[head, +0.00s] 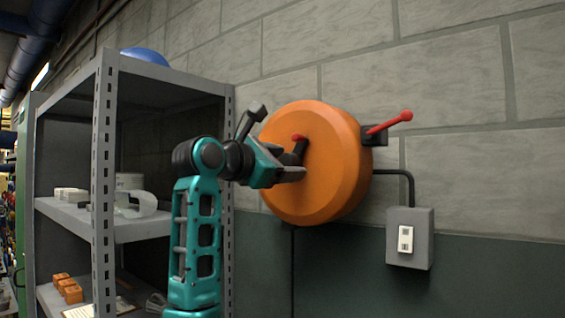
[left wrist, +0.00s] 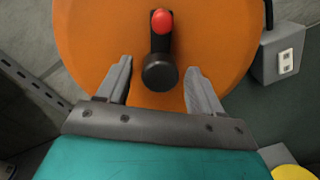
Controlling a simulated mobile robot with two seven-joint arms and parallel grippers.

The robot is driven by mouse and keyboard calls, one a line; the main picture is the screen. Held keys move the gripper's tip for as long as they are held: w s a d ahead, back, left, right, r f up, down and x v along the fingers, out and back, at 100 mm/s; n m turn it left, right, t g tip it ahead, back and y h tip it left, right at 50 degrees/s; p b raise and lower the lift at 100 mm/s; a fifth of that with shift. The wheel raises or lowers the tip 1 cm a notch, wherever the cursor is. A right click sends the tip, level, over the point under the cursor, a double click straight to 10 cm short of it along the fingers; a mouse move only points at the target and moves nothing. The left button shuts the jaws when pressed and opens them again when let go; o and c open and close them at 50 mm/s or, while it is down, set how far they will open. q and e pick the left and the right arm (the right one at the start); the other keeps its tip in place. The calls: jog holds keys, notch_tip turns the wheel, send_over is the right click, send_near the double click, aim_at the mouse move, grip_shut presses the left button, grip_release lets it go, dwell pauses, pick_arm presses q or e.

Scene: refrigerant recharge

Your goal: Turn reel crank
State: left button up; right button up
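The orange reel (head: 328,165) is a large round drum mounted on the wall. It also fills the upper part of the left wrist view (left wrist: 95,30). Its crank is a short black arm with a red end (left wrist: 162,20) and a round black knob (left wrist: 159,73) towards the camera. My left gripper (head: 296,166) is at the reel's face, beside the crank. In the left wrist view its two grey fingers are spread, with the black knob between them and gaps on both sides. In the head view the gripper partly hides the crank. My right gripper is not in view.
A red-handled lever (head: 390,123) sticks out at the reel's right side. A grey switch box (head: 410,238) is on the wall at lower right, with a black conduit. A grey metal shelf (head: 104,180) with small items stands close on the left.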

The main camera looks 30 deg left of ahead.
pick_arm(q)
jog(key=c, duration=1)
jog(key=shift+m, duration=0.4)
